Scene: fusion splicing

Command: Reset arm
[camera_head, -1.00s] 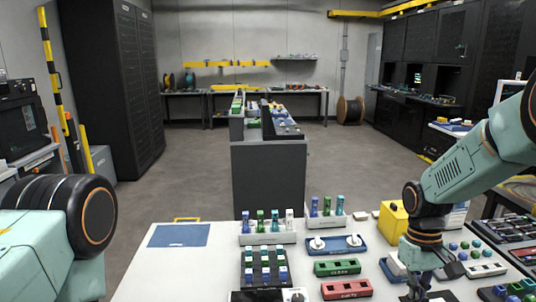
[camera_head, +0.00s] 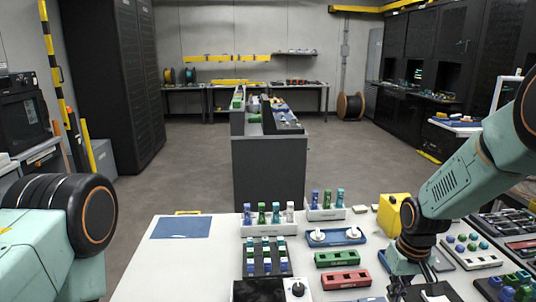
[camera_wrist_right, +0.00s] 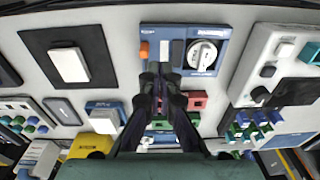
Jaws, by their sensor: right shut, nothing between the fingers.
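My right arm comes in from the right in the head view. Its gripper (camera_head: 428,285) points down over the right front part of the white table (camera_head: 185,270). In the right wrist view the two dark fingers of the right gripper (camera_wrist_right: 160,78) are together with nothing between them. They overlap the near edge of a blue device with a white dial (camera_wrist_right: 203,53); I cannot tell whether they touch it. A part of my left arm fills the lower left of the head view. My left gripper is out of view.
A green tray (camera_head: 337,258) and a red tray (camera_head: 345,279) lie left of the right gripper. A yellow block (camera_head: 394,208) stands behind it. A rack of coloured pieces (camera_head: 266,257) and a blue mat (camera_head: 181,227) lie further left. The table's left front is clear.

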